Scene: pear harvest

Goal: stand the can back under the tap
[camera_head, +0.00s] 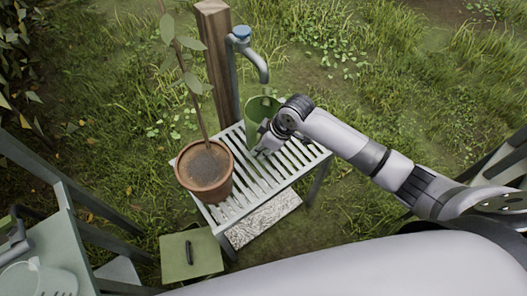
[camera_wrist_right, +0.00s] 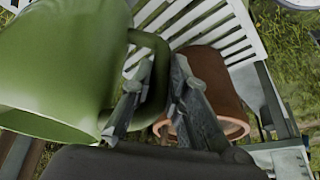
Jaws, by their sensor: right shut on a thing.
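The can (camera_head: 260,112) is green and stands at the far end of a slatted bench, below the tap (camera_head: 250,50) with its blue knob. My right gripper (camera_head: 266,138) is at the can's near side and partly covers it. In the right wrist view the can (camera_wrist_right: 60,65) fills the left side. There my right gripper (camera_wrist_right: 155,95) is shut on the can's looped handle (camera_wrist_right: 150,60). Whether the can's base touches the slats is hidden. My left gripper is not in view.
A potted sapling in a terracotta pot (camera_head: 205,172) stands on the left part of the slatted bench (camera_head: 250,187). A wooden post (camera_head: 216,60) rises behind it. A green box (camera_head: 190,256) is on the ground in front. A grey table (camera_head: 45,250) stands at left.

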